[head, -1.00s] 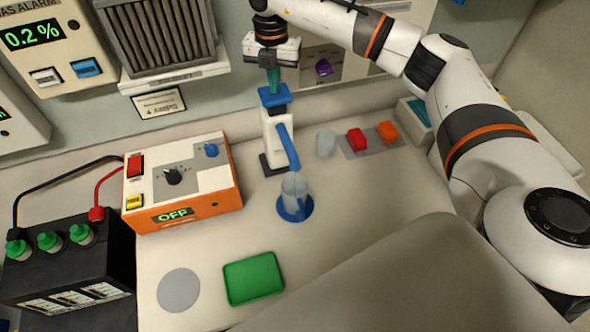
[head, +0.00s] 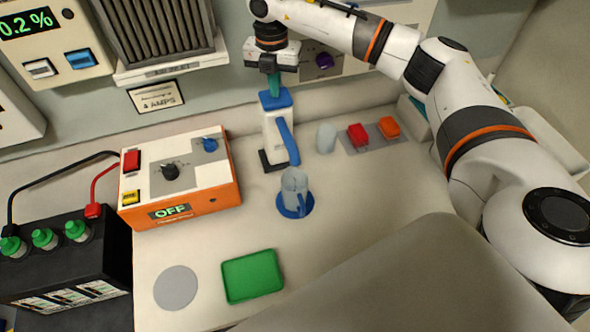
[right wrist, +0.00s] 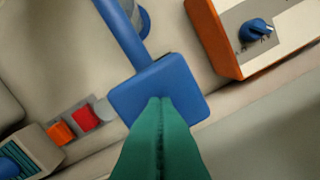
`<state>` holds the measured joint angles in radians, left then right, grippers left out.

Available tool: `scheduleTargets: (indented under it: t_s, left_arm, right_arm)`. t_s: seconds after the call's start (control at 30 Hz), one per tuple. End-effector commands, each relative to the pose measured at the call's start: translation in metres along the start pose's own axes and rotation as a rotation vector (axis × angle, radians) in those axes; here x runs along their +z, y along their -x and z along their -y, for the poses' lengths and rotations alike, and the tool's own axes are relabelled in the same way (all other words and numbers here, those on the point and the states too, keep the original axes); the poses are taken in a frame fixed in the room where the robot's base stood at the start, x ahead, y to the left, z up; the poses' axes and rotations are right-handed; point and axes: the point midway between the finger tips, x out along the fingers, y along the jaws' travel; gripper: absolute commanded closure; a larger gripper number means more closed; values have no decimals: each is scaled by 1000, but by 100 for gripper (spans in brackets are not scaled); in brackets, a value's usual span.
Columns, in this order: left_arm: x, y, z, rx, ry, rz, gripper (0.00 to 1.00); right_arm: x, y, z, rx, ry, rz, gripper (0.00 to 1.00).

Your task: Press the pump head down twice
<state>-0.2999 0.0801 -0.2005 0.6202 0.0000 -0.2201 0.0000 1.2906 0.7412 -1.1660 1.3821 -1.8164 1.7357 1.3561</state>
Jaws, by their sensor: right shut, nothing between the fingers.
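The pump stands upright at the back of the table, with a white body (head: 279,135) and a blue pump head (head: 275,99) on top. A blue spout (head: 289,142) slopes down from it toward a clear cup (head: 295,184) on a blue round coaster (head: 306,211). My right gripper (head: 274,86) is shut and empty, pointing down at the pump head. In the right wrist view its green fingertips (right wrist: 160,100) are together over the blue head (right wrist: 185,90); they look at or very near its top, contact unclear. My left gripper is not in view.
An orange box (head: 221,190) with a dial and an OFF display sits left of the pump. A black battery (head: 65,265) stands front left. A clear glass (head: 326,138), red block (head: 357,134) and orange block (head: 389,128) stand right. A green tray (head: 253,276) lies in front.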

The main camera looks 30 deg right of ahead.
Motion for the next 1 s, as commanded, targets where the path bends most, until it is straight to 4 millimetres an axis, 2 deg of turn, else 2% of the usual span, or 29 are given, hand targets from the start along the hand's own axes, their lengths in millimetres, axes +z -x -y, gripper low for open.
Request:
scheduleTargets:
  t_s: [0.27,1.0]
  left_arm:
    - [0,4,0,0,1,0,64]
    - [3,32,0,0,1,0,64]
  right_arm:
    - [1,3,0,4,1,3,100]
    - [0,49,0,2,1,1,100]
